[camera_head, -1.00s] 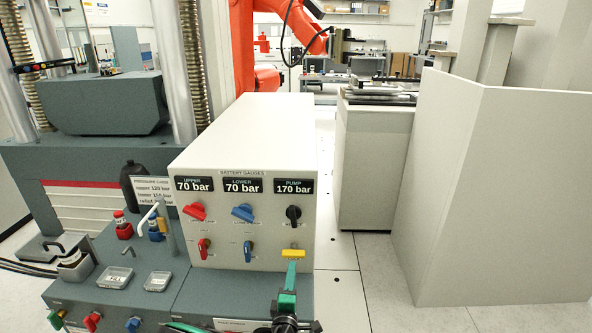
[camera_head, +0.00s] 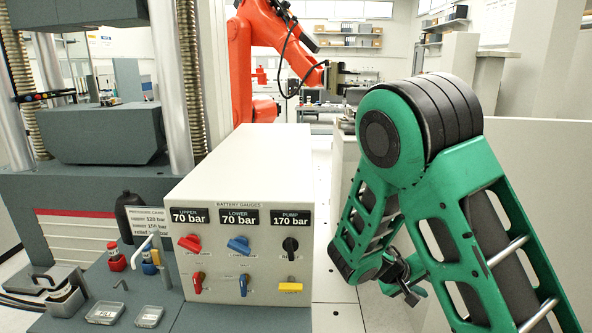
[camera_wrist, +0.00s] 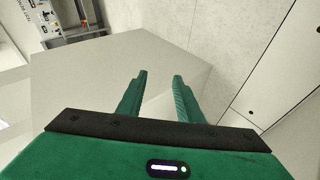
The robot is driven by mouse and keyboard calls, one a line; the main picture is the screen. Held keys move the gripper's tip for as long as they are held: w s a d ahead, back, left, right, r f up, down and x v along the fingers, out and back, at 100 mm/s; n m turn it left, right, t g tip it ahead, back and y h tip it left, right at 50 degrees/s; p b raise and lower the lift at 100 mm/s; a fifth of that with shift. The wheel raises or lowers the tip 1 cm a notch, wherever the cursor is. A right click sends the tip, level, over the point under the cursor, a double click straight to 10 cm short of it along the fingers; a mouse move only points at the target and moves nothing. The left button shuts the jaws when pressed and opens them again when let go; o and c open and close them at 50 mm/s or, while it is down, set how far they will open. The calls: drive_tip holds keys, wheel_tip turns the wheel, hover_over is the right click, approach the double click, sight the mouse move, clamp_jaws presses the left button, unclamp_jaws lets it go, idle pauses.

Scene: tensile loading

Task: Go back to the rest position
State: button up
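My arm (camera_head: 480,200) is folded up at the right of the head view, its green and black links beside the gauge box. In the wrist view my gripper (camera_wrist: 161,75) has two green fingers standing apart with nothing between them, so it is open and empty. The fingers point toward a plain pale surface (camera_wrist: 90,75).
The gauge box (camera_head: 240,260), with red, blue, black and yellow handles, stands left of my arm. Its displays read 70, 70 and 170 bar. A pale partition (camera_head: 545,150) is behind the arm at right. An orange robot arm (camera_head: 240,70) stands at the back.

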drive_tip(key=s+d+r+m+g+y, duration=0.2)
drive_tip(key=s+d+r+y, duration=0.15)
drive_tip(key=s, duration=0.45)
drive_tip(key=s+d+r+m+g+y, duration=0.25)
drive_tip(key=s+d+r, duration=0.2)
drive_tip(key=s, duration=0.35)
drive_tip(key=s+a+r+m+y, duration=0.1)
drive_tip(key=s+r+y, duration=0.1)
drive_tip(key=s, duration=0.6)
drive_tip(key=s+a+r+m+y, duration=0.1)
drive_tip(key=s+a+r+y, duration=0.1)
drive_tip(key=s, duration=0.6)
drive_tip(key=shift+s+r+t, duration=0.15)
drive_tip(key=shift+r+t, duration=0.3)
drive_tip(key=shift+r, duration=0.35)
drive_tip(key=shift+w+f, duration=0.25)
drive_tip(key=shift+w, duration=0.35)
drive_tip(key=shift+s, duration=0.1)
